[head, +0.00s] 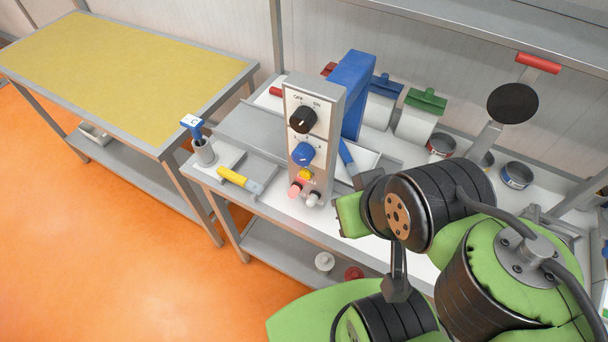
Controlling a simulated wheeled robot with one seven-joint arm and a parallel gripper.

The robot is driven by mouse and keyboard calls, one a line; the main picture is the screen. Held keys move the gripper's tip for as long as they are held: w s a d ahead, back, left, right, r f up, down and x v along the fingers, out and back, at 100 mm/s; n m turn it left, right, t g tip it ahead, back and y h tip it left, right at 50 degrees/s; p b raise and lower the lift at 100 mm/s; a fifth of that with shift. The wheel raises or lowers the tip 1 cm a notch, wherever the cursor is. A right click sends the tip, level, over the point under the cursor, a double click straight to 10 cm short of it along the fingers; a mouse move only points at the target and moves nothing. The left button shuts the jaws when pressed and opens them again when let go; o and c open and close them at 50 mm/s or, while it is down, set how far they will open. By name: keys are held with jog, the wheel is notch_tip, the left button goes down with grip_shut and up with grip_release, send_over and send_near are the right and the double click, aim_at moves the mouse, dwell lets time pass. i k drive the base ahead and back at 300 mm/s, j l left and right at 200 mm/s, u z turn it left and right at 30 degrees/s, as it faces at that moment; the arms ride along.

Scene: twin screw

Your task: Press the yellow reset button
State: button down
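The yellow reset button (305,175) is low on the front of a grey upright control panel (326,110), just under a blue knob (303,154). A black knob (303,119) sits above, by the OFF and ON marks. A red glowing button or lamp (296,190) and a white one (313,199) are below the yellow button. My green and black arm comes in from the lower right. Its end, with my gripper (352,205), is just right of the panel and apart from the yellow button. The fingers are not clearly seen, and I see nothing held.
A yellow-handled tool (240,180) and a grey cup with a blue-handled tool (204,152) are left of the panel. A yellow-topped table (120,75) is at the left, with open orange floor in front.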

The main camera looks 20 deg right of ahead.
aim_at(306, 173)
jog(key=k+u, duration=0.15)
jog(key=u, duration=0.35)
jog(key=k+u, duration=0.1)
jog(key=u, duration=0.35)
jog(key=k+j+u, duration=0.15)
jog(key=u, duration=0.35)
jog(key=k+j+u, duration=0.1)
jog(key=u, duration=0.35)
jog(key=j+u, duration=0.2)
jog(key=u, duration=0.3)
jog(key=k, duration=0.05)
